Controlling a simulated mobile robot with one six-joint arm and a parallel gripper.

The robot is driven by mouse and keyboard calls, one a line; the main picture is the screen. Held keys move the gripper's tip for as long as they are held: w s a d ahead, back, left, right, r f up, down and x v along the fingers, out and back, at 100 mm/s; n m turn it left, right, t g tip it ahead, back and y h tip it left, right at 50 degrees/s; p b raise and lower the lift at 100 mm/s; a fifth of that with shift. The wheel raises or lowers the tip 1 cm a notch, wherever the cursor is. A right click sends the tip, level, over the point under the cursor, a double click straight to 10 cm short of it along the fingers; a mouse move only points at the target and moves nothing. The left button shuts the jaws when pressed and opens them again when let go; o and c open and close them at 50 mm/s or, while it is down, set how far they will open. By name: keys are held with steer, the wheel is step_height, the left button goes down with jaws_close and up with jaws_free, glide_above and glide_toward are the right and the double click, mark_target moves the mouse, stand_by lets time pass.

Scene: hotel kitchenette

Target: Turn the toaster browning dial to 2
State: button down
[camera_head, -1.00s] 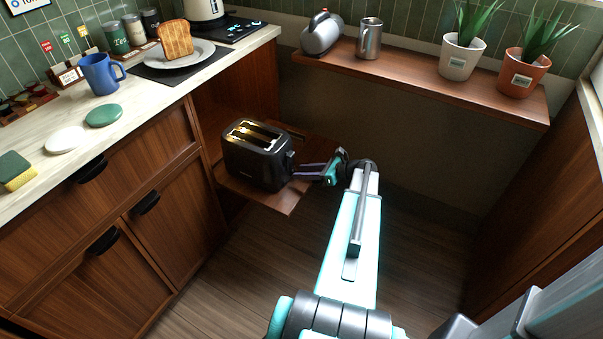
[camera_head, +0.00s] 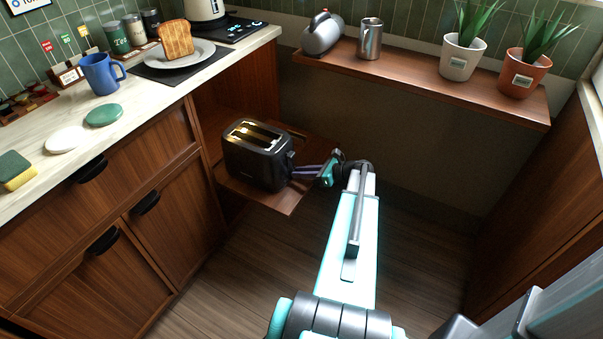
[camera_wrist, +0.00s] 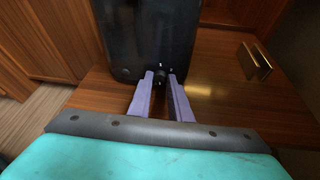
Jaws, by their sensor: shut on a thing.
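The black toaster (camera_head: 256,155) stands upright on a low wooden shelf, with two slots on top. Its end face (camera_wrist: 148,35) fills the upper middle of the wrist view. The small dark browning dial (camera_wrist: 161,74) sits low on that face, with a few light marks around it. My gripper (camera_wrist: 162,77) has its two purple fingers closed on the dial, one on each side. In the head view my gripper (camera_head: 293,172) meets the toaster's right end. The dial's number setting is too small to read.
The low shelf (camera_head: 285,200) has bare wood in front of the toaster. A brass-coloured handle (camera_wrist: 255,62) lies right of the toaster in the wrist view. A counter (camera_head: 130,85) with a mug, plate and toast is at left. A wall shelf (camera_head: 410,75) holds pots and plants above.

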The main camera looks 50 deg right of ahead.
steer(key=shift+a+n+h+b, duration=0.15)
steer(key=shift+n+h+b, duration=0.5)
steer(key=shift+n, duration=0.25)
steer(key=c, duration=1.6)
jaws_free()
steer(key=shift+c, duration=0.2)
steer(key=shift+r, duration=0.1)
steer(key=p+v, duration=0.1)
steer(key=v, duration=1.2)
steer(key=shift+s, duration=0.45)
